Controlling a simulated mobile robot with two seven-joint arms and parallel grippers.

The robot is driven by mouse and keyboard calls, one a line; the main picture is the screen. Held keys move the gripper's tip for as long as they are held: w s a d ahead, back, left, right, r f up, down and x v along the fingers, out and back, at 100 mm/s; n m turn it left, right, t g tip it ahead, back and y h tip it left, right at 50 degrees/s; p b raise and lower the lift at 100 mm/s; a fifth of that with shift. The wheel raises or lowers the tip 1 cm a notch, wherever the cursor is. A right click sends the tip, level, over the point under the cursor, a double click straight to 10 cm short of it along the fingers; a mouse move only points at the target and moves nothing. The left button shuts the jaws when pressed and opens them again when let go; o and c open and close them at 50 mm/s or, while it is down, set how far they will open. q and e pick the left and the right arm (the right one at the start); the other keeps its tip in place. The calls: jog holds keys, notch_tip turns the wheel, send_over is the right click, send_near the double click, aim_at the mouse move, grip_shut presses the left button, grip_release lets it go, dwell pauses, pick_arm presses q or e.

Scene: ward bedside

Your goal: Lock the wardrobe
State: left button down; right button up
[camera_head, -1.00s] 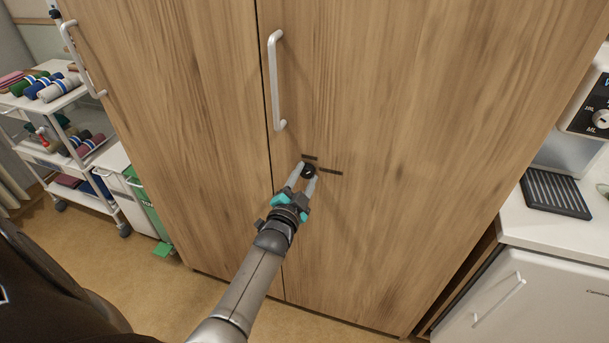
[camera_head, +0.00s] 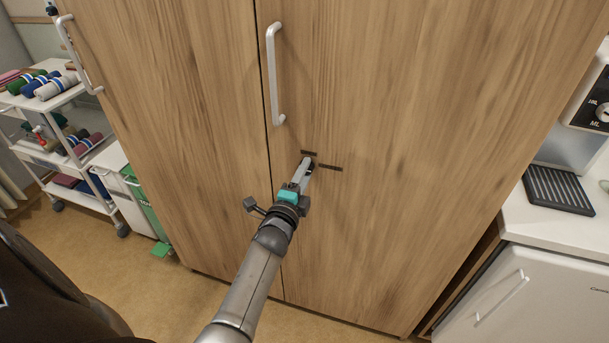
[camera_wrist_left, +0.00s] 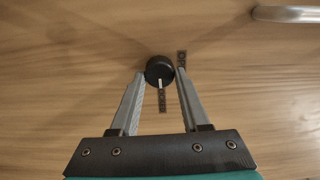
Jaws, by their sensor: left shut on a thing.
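The wardrobe (camera_head: 400,130) has two wooden doors meeting at a vertical seam. A small black round knob (camera_wrist_left: 159,70) sits on the right door, below its handle (camera_head: 275,75). Two short dark marks lie by the knob: one above it (camera_head: 308,153) and one to its right (camera_head: 331,168). In the left wrist view the knob's white line points down, at the mark (camera_wrist_left: 162,100) that is the right one in the head view. My left gripper (camera_head: 307,166) is shut on the knob, one finger on each side. In the head view its fingers mostly hide the knob. My right gripper is not in view.
A white trolley (camera_head: 62,102) with rolled cloths and a green-sided bin (camera_head: 145,205) stand left of the wardrobe. A white counter (camera_head: 560,235) with a black ribbed mat (camera_head: 556,190) is at the right. The door face around the knob is clear.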

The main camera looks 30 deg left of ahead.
pick_arm(q)
jog(key=shift+m, duration=0.3)
jog(key=shift+c, duration=2)
grip_release()
jog(key=v, duration=1.5)
jog(key=shift+p, duration=0.35)
jog(key=shift+s, duration=0.15)
